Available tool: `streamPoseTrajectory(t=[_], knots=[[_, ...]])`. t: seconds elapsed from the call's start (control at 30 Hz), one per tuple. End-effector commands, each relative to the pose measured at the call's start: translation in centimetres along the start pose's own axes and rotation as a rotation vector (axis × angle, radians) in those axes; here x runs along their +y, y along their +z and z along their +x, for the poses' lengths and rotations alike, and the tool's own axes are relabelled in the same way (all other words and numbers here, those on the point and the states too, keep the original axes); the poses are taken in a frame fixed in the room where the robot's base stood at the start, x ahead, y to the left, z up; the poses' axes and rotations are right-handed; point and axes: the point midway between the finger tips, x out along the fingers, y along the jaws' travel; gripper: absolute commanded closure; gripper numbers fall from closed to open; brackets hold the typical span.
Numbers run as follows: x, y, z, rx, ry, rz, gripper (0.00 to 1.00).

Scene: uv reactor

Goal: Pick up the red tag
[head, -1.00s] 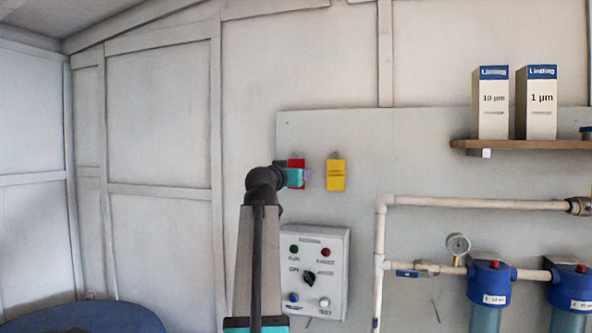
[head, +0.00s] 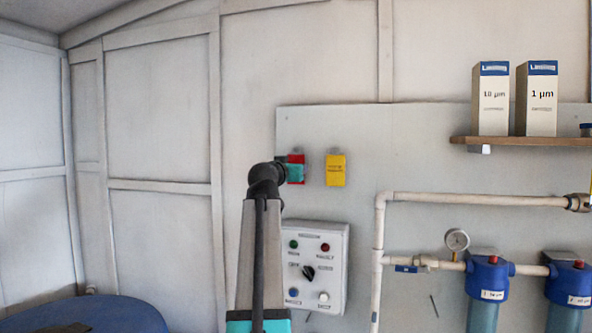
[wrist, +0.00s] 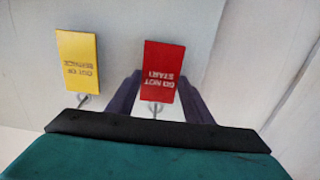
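The red tag (wrist: 164,71) hangs from a small metal hook and reads "DO NOT START", upside down in the wrist view. In the head view the red tag (head: 299,158) is mostly covered by my teal gripper body. My gripper (wrist: 160,78) is open, with one dark finger on each side of the tag's hook end. A gap shows at the left finger; whether the right one touches the tag I cannot tell.
A yellow tag (head: 336,170) hangs close beside the red one on the same grey board (head: 420,135). A control box (head: 318,267) with knob and buttons is below. Pipes (head: 470,199) and a shelf (head: 520,141) are to the right.

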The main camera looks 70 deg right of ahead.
Motion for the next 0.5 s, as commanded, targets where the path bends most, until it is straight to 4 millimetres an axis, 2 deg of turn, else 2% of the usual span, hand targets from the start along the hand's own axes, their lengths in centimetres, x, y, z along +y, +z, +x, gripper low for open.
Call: streamPoseTrajectory(t=[0.5], knots=[[-0.01,-0.09,0.03,0.0,0.0,0.0,0.75]])
